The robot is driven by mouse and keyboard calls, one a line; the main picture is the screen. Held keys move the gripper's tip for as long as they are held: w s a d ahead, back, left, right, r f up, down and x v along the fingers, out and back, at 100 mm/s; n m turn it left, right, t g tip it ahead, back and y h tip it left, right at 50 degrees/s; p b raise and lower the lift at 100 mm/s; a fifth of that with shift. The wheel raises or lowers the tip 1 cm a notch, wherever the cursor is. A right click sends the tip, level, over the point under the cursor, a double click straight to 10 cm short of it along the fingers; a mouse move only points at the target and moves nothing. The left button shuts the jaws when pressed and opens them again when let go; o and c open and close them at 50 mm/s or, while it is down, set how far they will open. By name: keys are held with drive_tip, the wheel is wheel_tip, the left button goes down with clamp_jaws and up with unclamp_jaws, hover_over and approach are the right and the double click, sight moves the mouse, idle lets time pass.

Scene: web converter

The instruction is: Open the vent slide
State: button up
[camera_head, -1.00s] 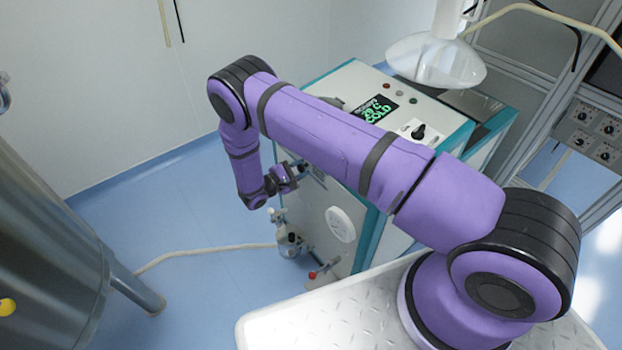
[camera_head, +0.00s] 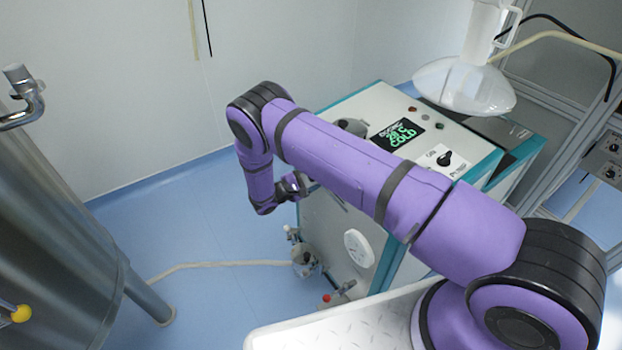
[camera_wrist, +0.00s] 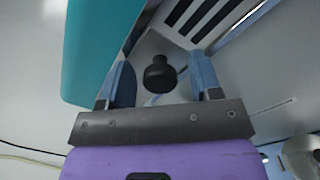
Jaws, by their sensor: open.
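In the wrist view, a round black knob (camera_wrist: 160,77) sits on a pale panel beside a row of dark vent slots (camera_wrist: 205,14). It looks like the handle of the vent slide; the slide's edges are hard to make out. My gripper (camera_wrist: 159,62) is open, with one blue-grey finger on each side of the knob in the picture. I cannot tell whether either finger touches it. In the head view, my gripper (camera_head: 303,186) is at the left side of the white and teal cabinet (camera_head: 330,228). The knob and slots are hidden there.
A steel tank (camera_head: 55,225) stands at the left. A pale hose (camera_head: 215,264) crosses the blue floor to fittings (camera_head: 304,262) low on the cabinet. A glass vessel (camera_head: 465,88) is above the cabinet's right side. Floor between tank and cabinet is mostly clear.

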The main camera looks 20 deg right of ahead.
drive_tip(key=v, duration=1)
drive_tip(key=shift+s+a, duration=0.15)
drive_tip(key=shift+a, duration=0.25)
drive_tip(key=shift+r, duration=0.1)
drive_tip(key=w+d+r+m+g+y, duration=0.1)
drive_tip(key=d+r+m+g+y, duration=0.15)
drive_tip(key=r, duration=0.75)
drive_tip(key=d+r+m+g+y, duration=0.1)
drive_tip(key=d+r+m+g, duration=0.15)
drive_tip(key=r, duration=0.75)
drive_tip(key=s+d+r+m+g+y, duration=0.1)
drive_tip(key=s+d+r+y, duration=0.25)
drive_tip(key=r, duration=0.55)
drive_tip(key=s+d+r+m+g+y, duration=0.1)
drive_tip(key=s+d+r+m+y, duration=0.15)
drive_tip(key=d+r, duration=0.45)
drive_tip(key=s+d+r+m+t+y, duration=0.2)
drive_tip(key=s+d+r+y, duration=0.2)
drive_tip(key=s+r, duration=1.1)
drive_tip(key=s+r+m+t+y, duration=0.2)
drive_tip(key=s+t+y, duration=0.1)
drive_tip(key=s, duration=1.3)
drive_tip(key=shift+s+d+r+t+y, duration=0.2)
drive_tip(key=shift+d+r+t+y, duration=0.2)
drive_tip(key=shift+t, duration=0.5)
